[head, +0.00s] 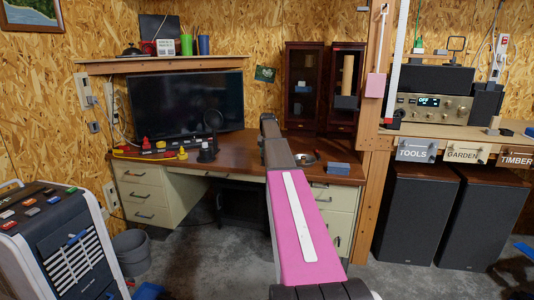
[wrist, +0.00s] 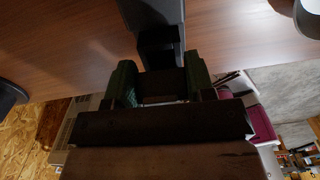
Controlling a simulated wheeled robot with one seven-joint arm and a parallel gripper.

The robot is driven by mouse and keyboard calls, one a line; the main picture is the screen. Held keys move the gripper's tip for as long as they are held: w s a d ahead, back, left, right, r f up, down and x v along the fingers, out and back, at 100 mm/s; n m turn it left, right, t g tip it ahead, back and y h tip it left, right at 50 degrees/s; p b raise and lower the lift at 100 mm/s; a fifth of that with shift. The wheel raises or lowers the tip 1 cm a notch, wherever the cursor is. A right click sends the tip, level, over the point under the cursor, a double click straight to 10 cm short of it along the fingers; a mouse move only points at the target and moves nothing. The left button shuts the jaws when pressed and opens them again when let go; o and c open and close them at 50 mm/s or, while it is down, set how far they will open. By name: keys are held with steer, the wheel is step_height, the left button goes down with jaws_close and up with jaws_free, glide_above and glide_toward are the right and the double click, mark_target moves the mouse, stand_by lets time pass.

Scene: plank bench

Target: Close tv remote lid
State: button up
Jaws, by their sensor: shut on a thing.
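My gripper (wrist: 160,80) shows in the wrist view, its two dark green fingers closed around the near end of a dark grey, elongated object. I take this object to be the tv remote (wrist: 158,42); it runs up to the top edge of the view, over the brown desktop. Its lid cannot be told apart from its body, so I cannot tell how it stands. In the head view my arm reaches over the desk and its dark end hides the remote.
The wooden desk (head: 250,145) carries a large dark screen (head: 186,103), a black stand (head: 207,152), red and yellow items to the left, a round bowl (head: 305,158) and a blue block (head: 338,169) to the right. A wooden post (head: 369,150) rises beside the desk's right end.

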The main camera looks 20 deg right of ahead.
steer(key=shift+f+g, duration=0.15)
steer(key=shift+g, duration=0.15)
stand_by(0.4)
steer(key=o, duration=0.6)
steer(key=shift+c, duration=0.2)
step_height(320, 180, up, 11)
steer(key=shift+w+d, duration=0.3)
steer(key=shift+w, duration=0.1)
steer(key=shift+f, duration=0.2)
